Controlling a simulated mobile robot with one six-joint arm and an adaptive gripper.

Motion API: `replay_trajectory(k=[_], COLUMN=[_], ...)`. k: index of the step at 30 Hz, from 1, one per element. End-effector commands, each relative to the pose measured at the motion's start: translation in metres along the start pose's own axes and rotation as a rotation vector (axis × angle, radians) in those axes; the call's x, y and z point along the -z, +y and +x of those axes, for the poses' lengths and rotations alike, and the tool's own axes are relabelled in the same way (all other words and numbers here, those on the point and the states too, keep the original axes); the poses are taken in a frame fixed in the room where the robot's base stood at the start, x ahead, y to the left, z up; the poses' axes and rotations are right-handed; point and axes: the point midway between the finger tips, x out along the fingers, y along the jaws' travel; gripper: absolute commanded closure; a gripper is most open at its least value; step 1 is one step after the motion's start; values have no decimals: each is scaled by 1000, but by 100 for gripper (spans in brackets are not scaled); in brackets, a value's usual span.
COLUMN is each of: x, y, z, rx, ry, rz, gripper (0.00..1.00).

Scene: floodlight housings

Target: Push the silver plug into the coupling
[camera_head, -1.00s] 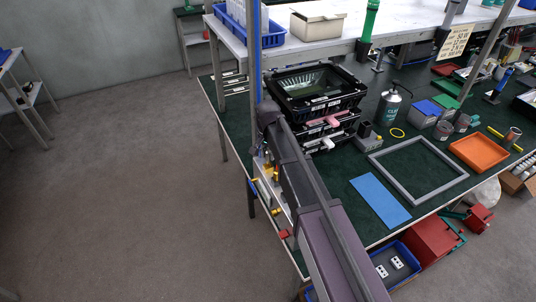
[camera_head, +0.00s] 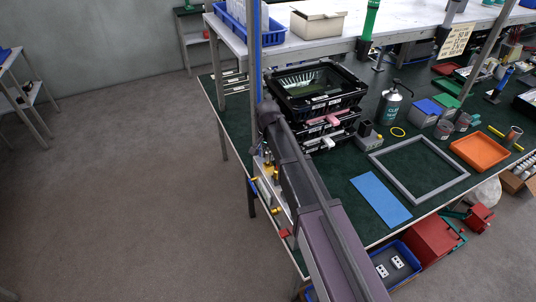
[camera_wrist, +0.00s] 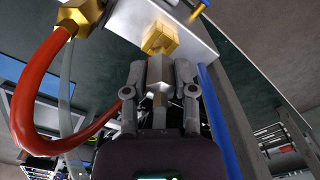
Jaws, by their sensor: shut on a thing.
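In the wrist view my gripper (camera_wrist: 160,80) is shut on the silver plug (camera_wrist: 157,72), a grey metal hex body between the two fingertips. The brass coupling (camera_wrist: 160,37) is straight ahead of the plug, on a pale block (camera_wrist: 195,40). The plug's front end meets or nearly meets the coupling's near face, and the two look roughly in line. I cannot tell how deep the plug sits. In the head view my arm hides the gripper and the plug.
A red hose (camera_wrist: 28,105) with a brass fitting (camera_wrist: 80,14) curves close on the left in the wrist view. In the head view black crates (camera_head: 315,90) stand beside my arm on the green bench top (camera_head: 335,185).

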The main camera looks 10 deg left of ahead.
Motion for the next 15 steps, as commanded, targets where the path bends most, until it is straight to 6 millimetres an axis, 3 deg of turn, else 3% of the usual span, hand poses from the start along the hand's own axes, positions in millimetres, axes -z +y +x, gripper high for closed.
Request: replay_trajectory(k=[15], x=[0], y=[0], z=[6], rx=[0], ry=[0], rz=[1], gripper=[100])
